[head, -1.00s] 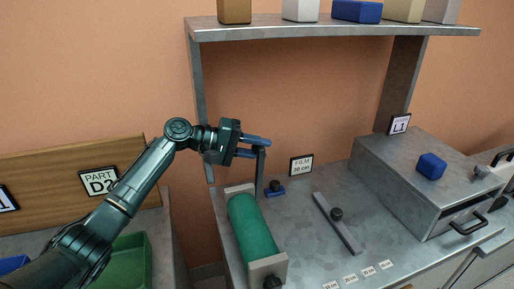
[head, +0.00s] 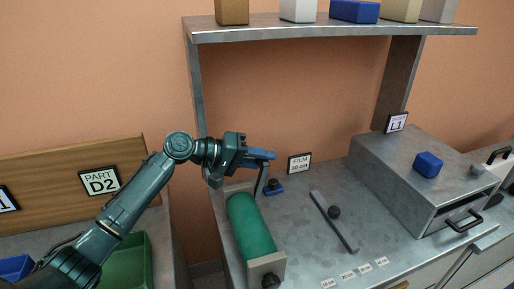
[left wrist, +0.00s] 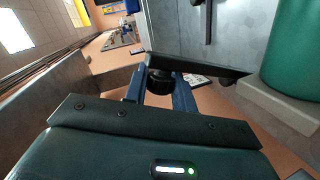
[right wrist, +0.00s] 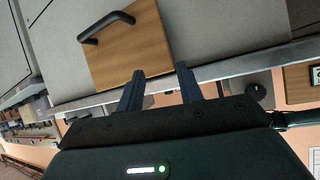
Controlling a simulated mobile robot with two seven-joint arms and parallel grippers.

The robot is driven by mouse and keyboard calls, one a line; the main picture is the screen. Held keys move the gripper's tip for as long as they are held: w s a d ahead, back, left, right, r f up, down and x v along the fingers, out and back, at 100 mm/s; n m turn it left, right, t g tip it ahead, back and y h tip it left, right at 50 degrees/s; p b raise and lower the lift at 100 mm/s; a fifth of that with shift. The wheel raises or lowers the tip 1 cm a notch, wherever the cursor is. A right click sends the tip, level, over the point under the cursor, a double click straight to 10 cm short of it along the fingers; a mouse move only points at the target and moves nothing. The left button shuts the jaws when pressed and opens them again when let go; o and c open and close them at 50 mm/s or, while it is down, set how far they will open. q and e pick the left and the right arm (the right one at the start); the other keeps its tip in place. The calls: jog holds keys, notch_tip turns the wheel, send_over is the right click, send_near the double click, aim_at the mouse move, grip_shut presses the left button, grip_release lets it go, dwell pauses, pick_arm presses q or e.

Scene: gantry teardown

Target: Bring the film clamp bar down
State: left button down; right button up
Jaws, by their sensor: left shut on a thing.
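The film clamp bar (head: 261,184) is a dark, narrow bar.
A metal box (head: 405,180) with a blue block (head: 428,164) stands at the right. A shelf (head: 330,31) hangs above. A green bin (head: 128,262) is at lower left.

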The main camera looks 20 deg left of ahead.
pick_arm(q)
jog(key=s+d+f+m+t+y, duration=0.1)
jog(key=s+d+f+m, duration=0.2)
jog(key=s, duration=0.2)
jog(key=shift+s+d+f, duration=0.15)
jog(key=shift+s+d, duration=0.05)
jog(key=shift+d, duration=0.05)
dwell(0.4)
